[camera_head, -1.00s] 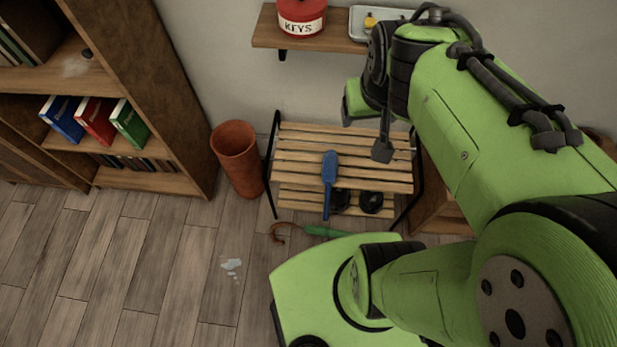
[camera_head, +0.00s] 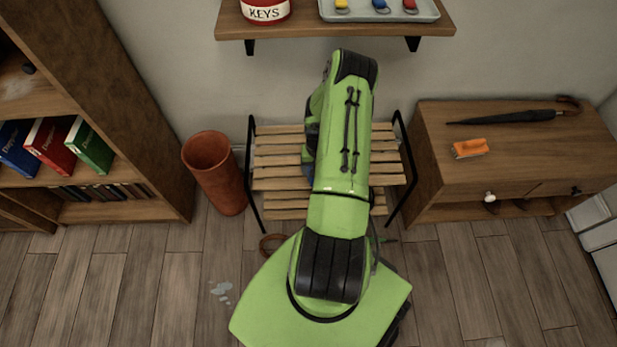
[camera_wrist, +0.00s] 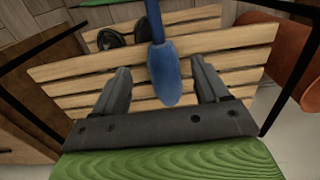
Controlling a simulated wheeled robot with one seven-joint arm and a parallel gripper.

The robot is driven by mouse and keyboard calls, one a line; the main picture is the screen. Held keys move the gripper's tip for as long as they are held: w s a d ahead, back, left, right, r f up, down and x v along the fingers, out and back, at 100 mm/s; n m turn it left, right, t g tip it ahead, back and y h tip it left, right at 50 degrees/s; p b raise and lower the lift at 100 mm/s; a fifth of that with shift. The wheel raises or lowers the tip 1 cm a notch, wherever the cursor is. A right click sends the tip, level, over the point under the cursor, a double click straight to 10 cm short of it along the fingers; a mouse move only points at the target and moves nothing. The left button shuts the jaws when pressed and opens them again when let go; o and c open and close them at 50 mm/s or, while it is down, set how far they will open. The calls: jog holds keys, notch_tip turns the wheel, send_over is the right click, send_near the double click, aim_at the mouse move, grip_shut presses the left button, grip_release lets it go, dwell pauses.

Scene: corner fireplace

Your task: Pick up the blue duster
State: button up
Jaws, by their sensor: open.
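The blue duster (camera_wrist: 164,72) lies on the slatted wooden rack, and in the wrist view its broad end is between the fingers of my gripper (camera_wrist: 162,88). My gripper is open, with a finger on each side of the duster and gaps showing on both sides. In the head view my arm covers nearly all of the duster and my gripper. The slatted rack (camera_head: 275,161) stands against the wall.
Dark shoes (camera_wrist: 110,38) sit on the lower shelf. A terracotta pot (camera_head: 214,175) stands left of the rack. A wooden cabinet (camera_head: 520,160) with an umbrella (camera_head: 515,117) and an orange brush (camera_head: 470,147) is at right. A wall shelf (camera_head: 290,28) hangs above.

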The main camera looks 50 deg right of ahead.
notch_tip(320, 180, down, 12)
jog(key=b, duration=0.4)
jog(key=shift+d+f, duration=0.1)
jog(key=shift+c, duration=0.6)
jog(key=c, duration=1.1)
notch_tip(320, 180, up, 10)
jog(key=p, duration=0.3)
jog(key=shift+p, duration=0.3)
